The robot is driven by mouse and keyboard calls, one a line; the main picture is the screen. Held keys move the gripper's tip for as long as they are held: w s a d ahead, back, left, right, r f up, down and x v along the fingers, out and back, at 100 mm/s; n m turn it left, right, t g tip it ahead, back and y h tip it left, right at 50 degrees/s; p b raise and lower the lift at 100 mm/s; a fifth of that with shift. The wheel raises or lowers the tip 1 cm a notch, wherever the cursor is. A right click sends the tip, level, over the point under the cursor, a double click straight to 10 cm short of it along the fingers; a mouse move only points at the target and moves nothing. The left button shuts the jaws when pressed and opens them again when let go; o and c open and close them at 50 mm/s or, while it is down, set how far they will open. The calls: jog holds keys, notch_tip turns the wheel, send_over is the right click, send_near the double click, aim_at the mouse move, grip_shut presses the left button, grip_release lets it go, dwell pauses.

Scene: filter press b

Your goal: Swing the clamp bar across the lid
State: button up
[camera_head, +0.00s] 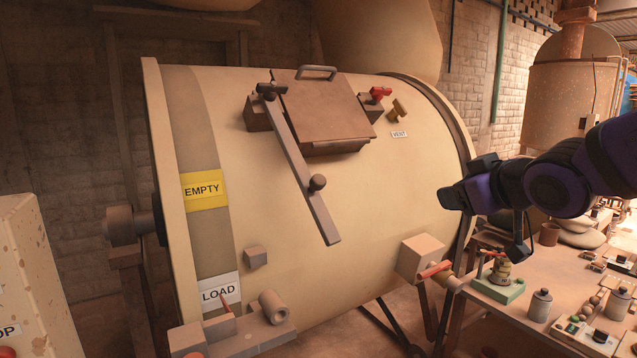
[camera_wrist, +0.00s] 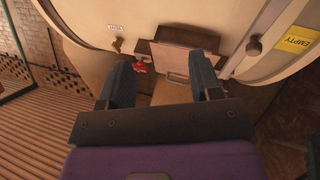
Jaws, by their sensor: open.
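The clamp bar (camera_head: 302,170) is a long grey-brown bar on the drum, hinged at its upper end by the lid's left side. It slants down and right, hanging clear of most of the lid. A round knob (camera_head: 317,183) stands out from its lower half; it also shows in the wrist view (camera_wrist: 254,45). The brown lid (camera_head: 325,105) lies shut on the drum, with a handle (camera_head: 317,72) on top. A red catch (camera_head: 380,93) sits on the lid's right. My gripper (camera_head: 447,197) is open and empty, right of the bar and apart from it.
The cream drum (camera_head: 370,220) carries EMPTY (camera_head: 205,190) and LOAD (camera_head: 219,291) labels and a small vent lever (camera_head: 399,108). A block with a red handle (camera_head: 422,260) juts out at lower right. A cluttered table (camera_head: 520,310) stands at the right.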

jog(key=w+a+n+y, duration=0.3)
jog(key=a+y, duration=0.1)
jog(key=a, duration=0.3)
jog(key=n+g+y, duration=0.3)
jog(key=n+y, duration=0.3)
jog(key=y, duration=0.1)
send_near(324, 183)
jog(key=a, duration=0.1)
jog(key=shift+m, duration=0.3)
jog(key=x, duration=1)
jog(key=shift+w, duration=0.25)
grip_shut()
jog(key=shift+w, duration=0.1)
